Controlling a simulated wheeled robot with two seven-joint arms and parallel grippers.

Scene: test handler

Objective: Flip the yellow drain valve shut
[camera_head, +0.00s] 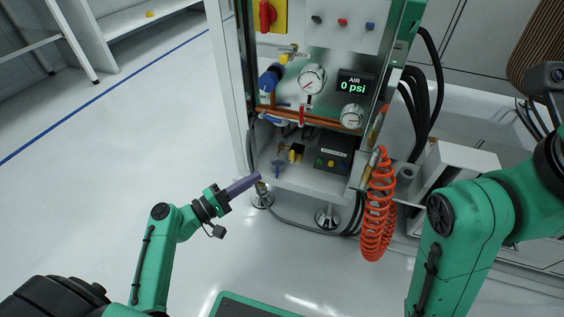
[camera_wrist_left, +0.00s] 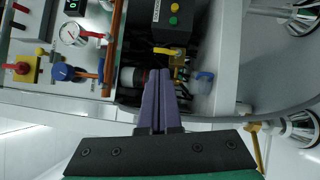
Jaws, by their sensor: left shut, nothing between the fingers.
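My left gripper (camera_head: 257,178) has long purple fingers, pressed together with nothing between them. It is in front of the cabinet's lower left corner, pointing at it. In the left wrist view its fingertips (camera_wrist_left: 158,73) point into the lower bay. A yellow lever-like part (camera_head: 296,154) is inside that bay; it also shows in the left wrist view (camera_wrist_left: 168,50), just beyond the fingertips. A second yellow lever on a brass fitting (camera_wrist_left: 257,145) is by the cabinet's bottom edge, close to a foot. I cannot tell which one is the drain valve. My right gripper is outside the view.
The cabinet carries gauges (camera_head: 312,79), a display (camera_head: 355,86) reading 0 psi, and a red-handled lever (camera_head: 301,115). A dark box with coloured buttons (camera_head: 333,153) is in the lower bay. A coiled orange hose (camera_head: 377,212) hangs at right. The floor at left is clear.

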